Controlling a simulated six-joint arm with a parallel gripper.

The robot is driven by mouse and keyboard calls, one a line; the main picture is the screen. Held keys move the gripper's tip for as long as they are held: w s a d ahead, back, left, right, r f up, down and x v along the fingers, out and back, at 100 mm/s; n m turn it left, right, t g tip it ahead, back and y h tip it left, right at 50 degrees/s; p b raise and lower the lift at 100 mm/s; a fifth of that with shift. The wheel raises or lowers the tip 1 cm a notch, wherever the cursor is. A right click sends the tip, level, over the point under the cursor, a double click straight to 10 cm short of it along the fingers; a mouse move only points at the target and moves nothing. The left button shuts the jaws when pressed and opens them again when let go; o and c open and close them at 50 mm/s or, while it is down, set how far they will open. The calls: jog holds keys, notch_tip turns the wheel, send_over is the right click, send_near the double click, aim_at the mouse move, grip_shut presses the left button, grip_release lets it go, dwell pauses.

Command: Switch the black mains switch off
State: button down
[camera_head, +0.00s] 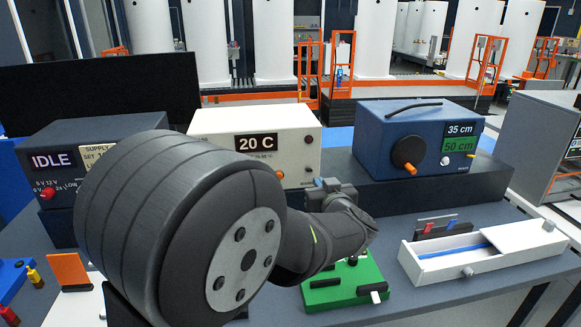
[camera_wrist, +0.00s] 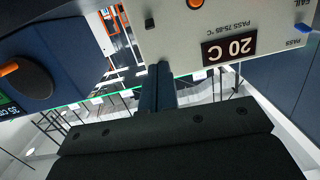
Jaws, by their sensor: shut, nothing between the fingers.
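The white unit (camera_head: 230,128) with the 20 C display stands at the back middle. In the wrist view its front (camera_wrist: 190,25) appears upside down. A small black part (camera_wrist: 149,22) there looks like the black mains switch, but its label is unreadable and its position is unclear. My gripper (camera_wrist: 160,68) is shut and empty, its fingertips near the unit's front; I cannot tell whether they touch. In the head view my gripper (camera_head: 325,184) is in front of the unit's lower right, and my arm hides part of the bench and unit.
A blue unit (camera_head: 385,140) with a crank and 35 cm and 50 cm displays stands to the right. A dark IDLE supply (camera_head: 75,140) stands left. A green block (camera_head: 345,285) and white sliding tray (camera_head: 470,262) lie in front. Bare bench shows between and before them.

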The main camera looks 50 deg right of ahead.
aim_at(310, 171)
jog(key=shift+w+d+f+h, duration=0.3)
jog(key=shift+d+f+h, duration=0.05)
jog(key=shift+d+f, duration=0.15)
jog(key=shift+w+d+f+h, duration=0.25)
jog(key=shift+d+f+h, duration=0.1)
jog(key=shift+d+f, duration=0.15)
jog(key=x, duration=1)
jog(key=shift+r, duration=0.1)
jog(key=shift+s+a+f, duration=0.15)
jog(key=shift+a+f, duration=0.05)
jog(key=shift+f, duration=0.25)
dwell(0.4)
jog(key=shift+s+a+f, duration=0.1)
jog(key=shift+f, duration=0.35)
jog(key=s+a+f, duration=0.5)
jog(key=f, duration=0.1)
jog(key=shift+s+a+f, duration=0.15)
jog(key=shift+s+a, duration=0.1)
